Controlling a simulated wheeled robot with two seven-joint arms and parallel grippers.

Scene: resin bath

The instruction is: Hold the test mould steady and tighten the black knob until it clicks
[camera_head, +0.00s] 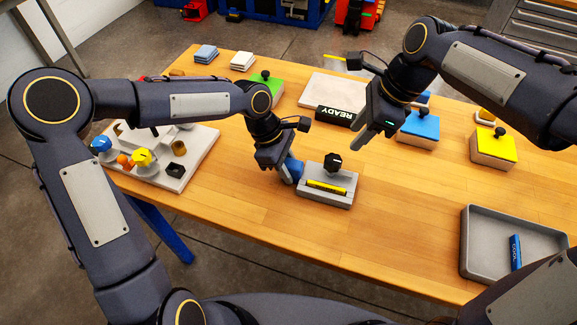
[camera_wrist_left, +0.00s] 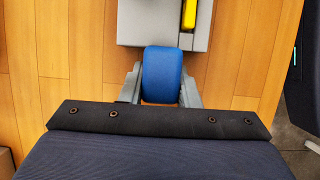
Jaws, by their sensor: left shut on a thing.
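The grey test mould (camera_head: 318,198) sits on the wooden table, with a yellow strip (camera_head: 327,187) in its top and a black knob (camera_head: 333,162) standing above it. A blue grip (camera_head: 295,169) is at its left end. My left gripper (camera_head: 284,173) is shut on this blue grip; in the left wrist view the fingers lie on both sides of the blue grip (camera_wrist_left: 162,75), beside the grey mould (camera_wrist_left: 135,25). My right gripper (camera_head: 372,136) is in the air to the upper right of the knob, apart from it. Its finger opening is not clear.
A black READY sign (camera_head: 334,116) stands behind the mould. Blue-topped (camera_head: 420,126), yellow-topped (camera_head: 493,146) and green-topped (camera_head: 268,83) blocks with black knobs stand around. A grey tray (camera_head: 482,262) is at the front right, a pale fixture board (camera_head: 196,164) at left. Table right of the mould is clear.

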